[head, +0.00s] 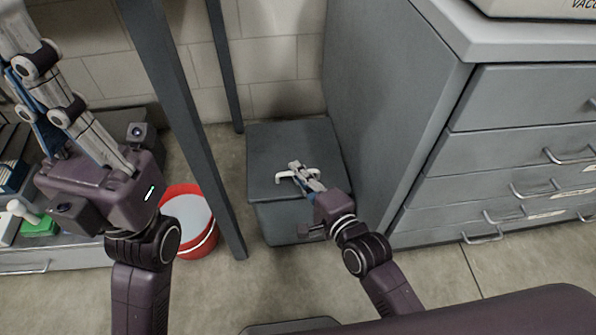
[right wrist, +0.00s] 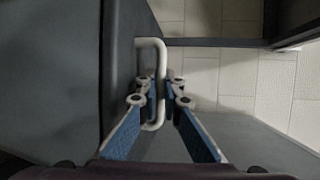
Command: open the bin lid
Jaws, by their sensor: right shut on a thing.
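The grey bin (head: 278,224) stands on the floor between a table leg and the drawer cabinet. Its flat grey lid (head: 265,150) lies over the top and looks closed. A white bar handle (head: 283,179) is on the lid; in the right wrist view the handle (right wrist: 152,42) passes between my fingers. My right gripper (head: 297,170) is shut on the handle, and the right wrist view shows its fingertips (right wrist: 160,88) on both sides of the bar. My left gripper (head: 22,22) is raised at the upper left, its fingertips near or past the picture's edge, away from the bin.
The grey drawer cabinet (head: 392,110) stands close on the bin's right. A dark table leg (head: 190,130) and a red bucket (head: 180,190) are on its left. A white tiled wall (head: 275,45) is behind. Some floor (head: 330,285) is clear in front.

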